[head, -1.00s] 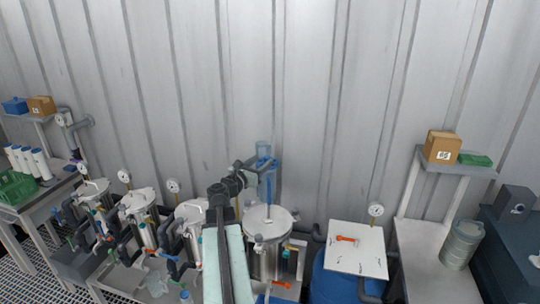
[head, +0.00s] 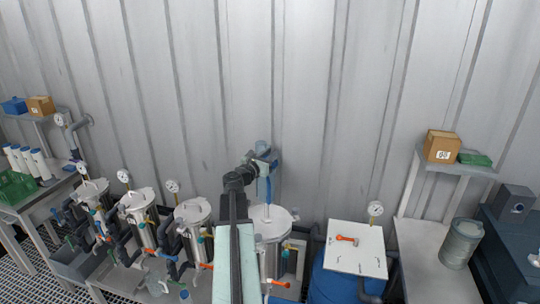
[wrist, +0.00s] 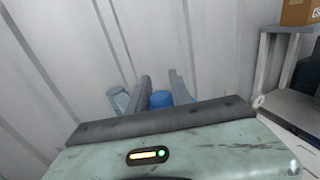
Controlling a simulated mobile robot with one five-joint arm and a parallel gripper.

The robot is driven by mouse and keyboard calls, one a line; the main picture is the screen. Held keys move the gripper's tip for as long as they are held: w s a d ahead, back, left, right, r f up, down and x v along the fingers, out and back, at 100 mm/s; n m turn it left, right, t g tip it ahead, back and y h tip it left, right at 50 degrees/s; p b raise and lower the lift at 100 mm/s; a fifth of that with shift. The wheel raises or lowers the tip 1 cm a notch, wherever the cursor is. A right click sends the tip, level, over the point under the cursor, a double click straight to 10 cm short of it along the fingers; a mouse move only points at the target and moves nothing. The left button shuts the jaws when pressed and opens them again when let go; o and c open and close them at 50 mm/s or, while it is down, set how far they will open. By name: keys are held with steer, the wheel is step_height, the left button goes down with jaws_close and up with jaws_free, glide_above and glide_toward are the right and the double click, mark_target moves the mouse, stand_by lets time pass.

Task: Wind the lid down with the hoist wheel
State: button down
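The blue hoist (head: 267,187) stands behind a steel vessel with a round pale lid (head: 273,219). The lid sits at the vessel's top; any gap under it is too small to tell. My gripper (head: 262,163) is at the upper part of the hoist, and it covers much of the wheel there. In the wrist view, my two grey fingers (wrist: 163,86) stand apart, with a blue round part (wrist: 161,99) of the hoist showing between them. A gap shows beside the right finger, and contact cannot be seen. A pale blue piece (wrist: 121,102) shows left of the fingers.
Several steel vessels (head: 142,210) with gauges and pipes stand left of the hoist. A blue drum (head: 332,284) under a white board (head: 356,248) is at right. A shelf (head: 430,165) holds a cardboard box (head: 441,146). The ribbed wall (head: 330,90) is close behind.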

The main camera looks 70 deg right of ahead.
steer(key=shift+d+m+g, duration=0.1)
steer(key=shift+m+g, duration=0.2)
steer(key=shift+g, duration=0.1)
steer(key=m+g+y, duration=0.1)
steer(key=g, duration=0.1)
steer(key=shift+m+g, duration=0.4)
steer(key=shift+s+a+m+g+y, duration=0.25)
steer(key=shift+s+m+g+y, duration=0.15)
steer(key=shift+m+g+y, duration=0.4)
steer(key=c, duration=1.1)
jaws_free()
steer(key=shift+c, duration=0.2)
steer(key=v, duration=0.7)
steer(key=shift+w+a+f, duration=0.15)
steer(key=shift+a, duration=0.2)
